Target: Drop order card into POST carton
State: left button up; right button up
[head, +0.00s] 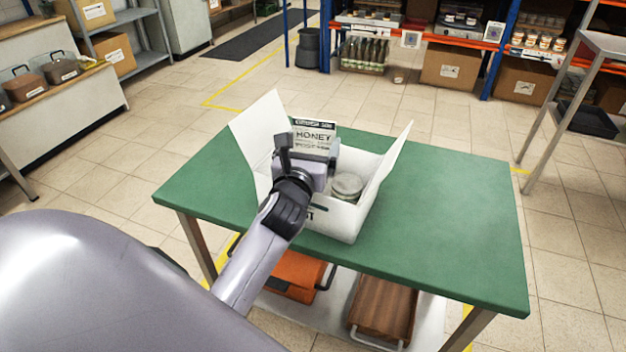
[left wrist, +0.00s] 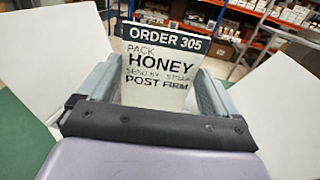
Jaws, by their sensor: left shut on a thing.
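The order card (head: 314,138) is white with a dark top band and the word HONEY. In the left wrist view the card (left wrist: 160,75) reads ORDER 305, PACK HONEY, POST FIRM. My left gripper (head: 309,158) is shut on the card and holds it upright over the open white carton (head: 335,223). The carton stands on a green table, its side flaps spread. Only the end of its front lettering, "ST", shows beside my arm. A jar (head: 347,184) with a pale lid stands inside on the right. The card's lower edge is hidden by the gripper. My right gripper is out of view.
The green table top (head: 450,220) is clear right of the carton. Below it are an orange bin (head: 297,270) and a brown wooden tray (head: 383,308). Shelves with jars, bottles and cardboard boxes (head: 452,66) stand behind. The carton's raised flaps (head: 258,122) flank my gripper.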

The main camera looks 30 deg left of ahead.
pick_arm(q)
jog(key=o, duration=0.7)
jog(key=shift+s, duration=0.1)
jog(key=v, duration=0.7)
